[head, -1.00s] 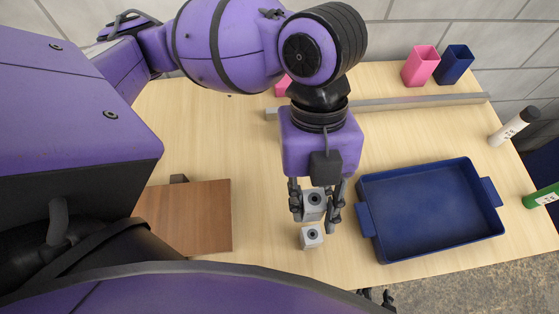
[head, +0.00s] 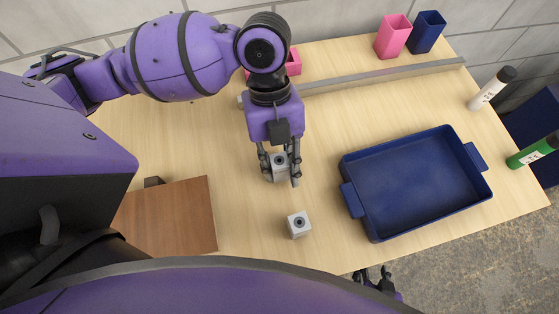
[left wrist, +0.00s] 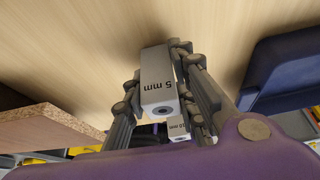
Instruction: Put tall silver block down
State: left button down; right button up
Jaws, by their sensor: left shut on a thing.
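My left gripper (head: 279,172) is shut on the tall silver block (head: 279,159), a grey upright block with a dark round mark on top. In the left wrist view the block (left wrist: 158,72), labelled "5 mm", sits between the fingers of the gripper (left wrist: 160,85). I cannot tell whether its bottom touches the table. A second silver block (head: 299,225) stands apart on the table, nearer to me; it shows partly in the left wrist view (left wrist: 179,129). My right gripper (head: 374,277) shows only slightly at the bottom edge, its fingers unclear.
A blue tray (head: 348,172) lies right of the held block. A brown wooden board (head: 165,215) lies to the left. A grey bar (head: 380,75) crosses the back, with pink (head: 393,37) and blue (head: 427,32) cups behind.

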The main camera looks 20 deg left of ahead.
pick_arm(q)
jog(key=shift+f, duration=0.1)
jog(key=c, duration=1.4)
grip_release()
jog(key=shift+c, duration=0.2)
jog(key=v, duration=1.2)
jog(key=shift+r+p, duration=0.25)
jog(key=shift+p, duration=0.1)
jog(key=shift+d, duration=0.15)
